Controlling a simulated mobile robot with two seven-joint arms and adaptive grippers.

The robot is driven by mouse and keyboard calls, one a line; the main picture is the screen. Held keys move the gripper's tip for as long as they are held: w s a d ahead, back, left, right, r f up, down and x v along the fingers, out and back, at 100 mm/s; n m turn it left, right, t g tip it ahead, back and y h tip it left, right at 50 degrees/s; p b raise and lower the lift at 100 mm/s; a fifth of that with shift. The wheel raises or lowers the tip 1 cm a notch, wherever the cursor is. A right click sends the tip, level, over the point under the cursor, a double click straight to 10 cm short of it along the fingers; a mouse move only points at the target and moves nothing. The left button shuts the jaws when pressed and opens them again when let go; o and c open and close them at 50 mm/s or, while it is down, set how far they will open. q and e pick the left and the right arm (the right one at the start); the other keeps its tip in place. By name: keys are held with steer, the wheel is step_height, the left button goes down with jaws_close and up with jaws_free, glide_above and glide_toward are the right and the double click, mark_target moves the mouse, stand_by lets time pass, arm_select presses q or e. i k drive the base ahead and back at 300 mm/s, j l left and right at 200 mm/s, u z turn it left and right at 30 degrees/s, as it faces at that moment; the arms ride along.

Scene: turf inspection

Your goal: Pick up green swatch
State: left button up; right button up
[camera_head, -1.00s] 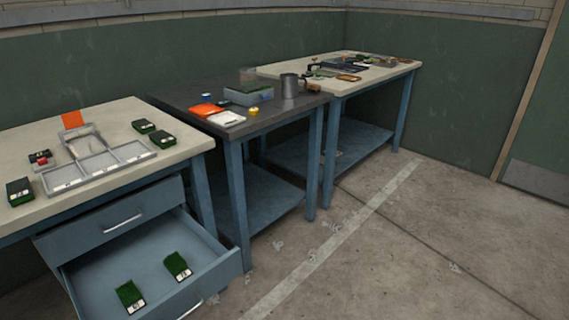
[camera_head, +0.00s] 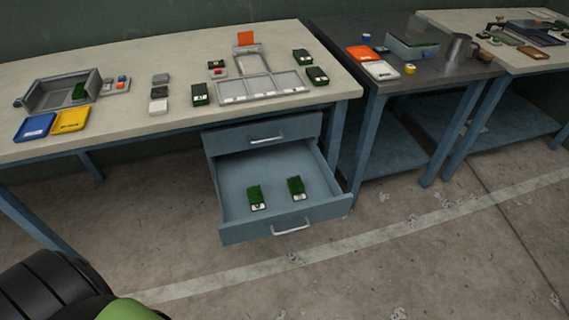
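Two green swatches with white labels lie in the open lower drawer, a left one (camera_head: 256,197) and a right one (camera_head: 297,188). More green swatches lie on the pale bench top: one (camera_head: 200,94) left of the grey tray, and two, (camera_head: 302,56) and (camera_head: 317,76), to its right. Neither of my grippers is in view.
The open drawer (camera_head: 232,232) juts out over the floor. The grey sectioned tray (camera_head: 262,98) has an orange card behind it. Blue (camera_head: 35,127) and yellow (camera_head: 71,120) trays lie near the left front edge. The floor ahead is clear.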

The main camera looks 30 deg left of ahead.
mark_target(256, 198)
steer(key=u, duration=0.85)
